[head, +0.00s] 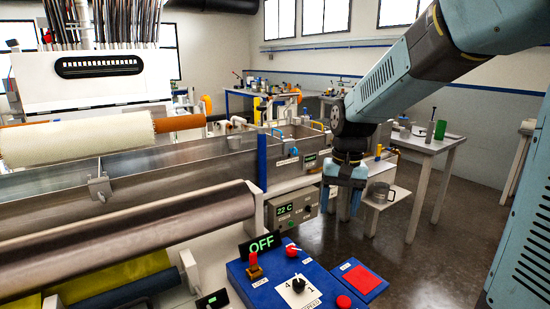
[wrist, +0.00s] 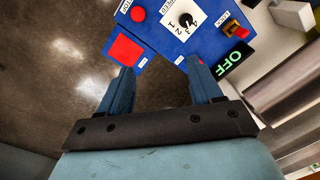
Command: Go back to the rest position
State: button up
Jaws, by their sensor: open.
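My gripper (head: 343,203) hangs at the end of my blue arm in the right half of the head view, fingers pointing down. It is above the floor, beyond the blue control panel (head: 285,282) and near a small white shelf. In the wrist view my gripper (wrist: 160,85) shows two blue fingers spread apart with nothing between them. The control panel (wrist: 160,40) lies past the fingertips there, with a red square pad (wrist: 126,50), a dial (wrist: 186,20) and a green OFF display (wrist: 234,58).
A steel bath (head: 170,165) with rollers fills the left side. A temperature box (head: 294,209) reads 22 C. A white table (head: 430,143) with a green cylinder is behind. Dark floor (head: 400,250) is clear at the right.

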jog(key=s+d+r+t, duration=0.3)
jog(key=s+d+r, duration=0.1)
jog(key=s, duration=0.4)
jog(key=s+d+r+n+t, duration=0.1)
jog(key=s+d+r+t, duration=0.2)
jog(key=s, duration=0.5)
jog(key=shift+d+r+h, duration=0.4)
jog(key=shift+d+r, duration=0.05)
jog(key=shift+d, duration=0.1)
jog(key=shift+s, duration=0.1)
dwell(0.9)
